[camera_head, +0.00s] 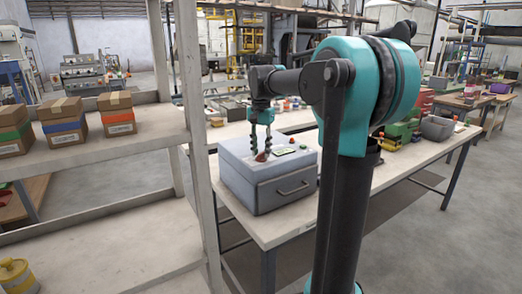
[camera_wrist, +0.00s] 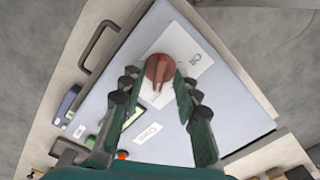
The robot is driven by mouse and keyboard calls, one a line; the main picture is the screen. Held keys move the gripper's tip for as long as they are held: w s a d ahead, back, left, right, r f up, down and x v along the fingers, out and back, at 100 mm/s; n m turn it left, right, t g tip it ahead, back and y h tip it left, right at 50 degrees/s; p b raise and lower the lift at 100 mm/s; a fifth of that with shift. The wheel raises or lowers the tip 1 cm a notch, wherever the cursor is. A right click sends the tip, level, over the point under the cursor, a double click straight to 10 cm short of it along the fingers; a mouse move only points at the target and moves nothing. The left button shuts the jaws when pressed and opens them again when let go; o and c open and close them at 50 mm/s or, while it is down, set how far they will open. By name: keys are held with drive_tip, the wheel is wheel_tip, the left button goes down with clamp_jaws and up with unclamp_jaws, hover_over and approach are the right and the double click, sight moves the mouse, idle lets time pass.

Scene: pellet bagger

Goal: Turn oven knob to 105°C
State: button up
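The oven (camera_head: 262,190) is a grey-blue box with a front handle, standing on the long table. A red-brown knob (camera_wrist: 158,70) sits on its top face over a white label; the knob's ridge points toward the bottom of the wrist view. In the head view the knob (camera_head: 261,157) shows small at the fingertips. My gripper (camera_head: 261,150) points down over the oven. In the wrist view my gripper (camera_wrist: 156,78) is open, with one finger on each side of the knob. Contact cannot be told. Marks on the label are too small to read.
The oven top also has a green-lit display (camera_wrist: 109,124), a small white label (camera_wrist: 146,133) and an orange-red button (camera_wrist: 122,155). A shelf rack (camera_head: 125,145) with several boxes stands at left. Coloured bins (camera_head: 403,128) stand farther along the table.

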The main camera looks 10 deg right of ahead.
sight(261, 153)
wheel_tip(261, 153, up, 12)
idle(0.6)
